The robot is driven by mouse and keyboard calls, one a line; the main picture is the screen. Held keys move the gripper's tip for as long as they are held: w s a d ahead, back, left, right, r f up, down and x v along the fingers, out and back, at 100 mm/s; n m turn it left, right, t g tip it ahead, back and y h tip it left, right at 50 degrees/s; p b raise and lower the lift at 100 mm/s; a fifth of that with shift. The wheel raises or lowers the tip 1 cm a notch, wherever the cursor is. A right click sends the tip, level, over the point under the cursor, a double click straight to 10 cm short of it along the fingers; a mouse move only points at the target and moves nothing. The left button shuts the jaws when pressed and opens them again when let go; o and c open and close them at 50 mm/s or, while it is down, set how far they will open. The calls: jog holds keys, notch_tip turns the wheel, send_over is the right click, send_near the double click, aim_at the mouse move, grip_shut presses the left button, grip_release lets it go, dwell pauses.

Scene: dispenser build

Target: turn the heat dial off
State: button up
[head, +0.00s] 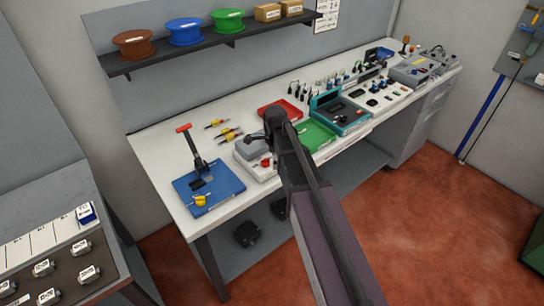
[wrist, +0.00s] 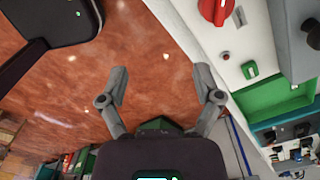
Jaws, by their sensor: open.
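The heat dial is a red knob (wrist: 215,10) with a pale pointer mark, cut by the top edge of the wrist view, on the white front of a bench unit. In the head view the dial (head: 266,162) shows small on that white unit (head: 243,152), just left of my arm. My gripper (wrist: 161,72) is open and empty, its two fingers apart over the floor. The dial lies above and right of the right finger, not touching it. In the head view my arm hides the gripper's fingers.
A small red button (wrist: 226,56) and a green switch (wrist: 250,70) sit beside the dial. A green tray (head: 316,136) stands right of the unit, a red tray (head: 269,109) behind. Floor in front is clear.

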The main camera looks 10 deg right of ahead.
jog(key=s+d+f+n+b, duration=0.2)
jog(key=s+f+n+b, duration=0.6)
jog(key=f+n+b, duration=0.1)
jog(key=s+d+f+n+b, duration=0.3)
jog(key=s+f+n+b, duration=0.5)
jog(key=f+n, duration=0.1)
jog(key=shift+s+n+b, duration=0.2)
jog(key=shift+n+b, duration=0.15)
jog(key=shift+n, duration=0.15)
dwell(0.5)
jog(key=shift+s, duration=0.1)
dwell(0.4)
notch_tip(320, 180, up, 8)
jog(key=p, duration=0.8)
dwell(0.9)
